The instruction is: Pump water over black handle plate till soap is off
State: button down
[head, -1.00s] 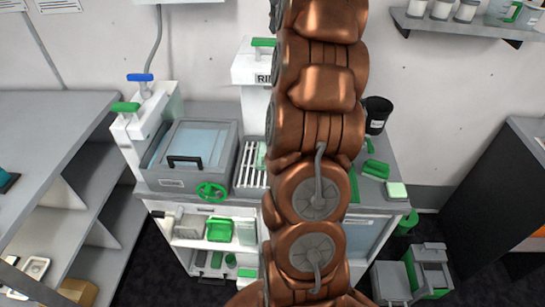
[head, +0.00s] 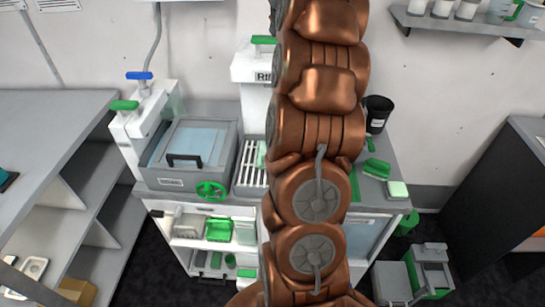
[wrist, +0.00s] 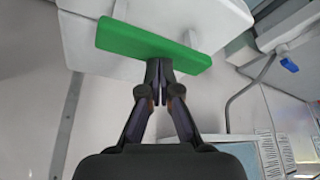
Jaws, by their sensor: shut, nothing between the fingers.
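The white pump tower marked "RIN" (head: 258,68) stands at the back of the bench, partly behind my arm. Its green handle (head: 263,40) shows at the top. The wrist view shows a green bar handle (wrist: 152,46) on a white housing. My gripper (wrist: 158,80) is shut and empty, its tips at or just against that bar; contact is unclear. The head view hides my gripper behind the arm. A pale green piece (head: 261,155) lies on the slatted rack (head: 250,177) below the tower, partly hidden. I cannot make out a black handle on it, or any soap.
A grey basin (head: 165,179) with a black handle (head: 184,160) and a green wheel (head: 211,190) sits left of the rack. A second tower (head: 130,125) has green and blue handles. A black cup (head: 377,113) and green brush (head: 376,168) stand right of my arm.

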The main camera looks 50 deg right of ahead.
jog(key=shift+f+b, duration=0.4)
jog(key=shift+f, duration=0.25)
jog(key=shift+f+b, duration=0.9)
jog(key=shift+f, duration=0.55)
jog(key=shift+r, duration=0.1)
jog(key=shift+r+p, duration=1.45)
jog(key=shift+r, duration=1.2)
jog(key=shift+r+p, duration=1.45)
jog(key=shift+r, duration=1.55)
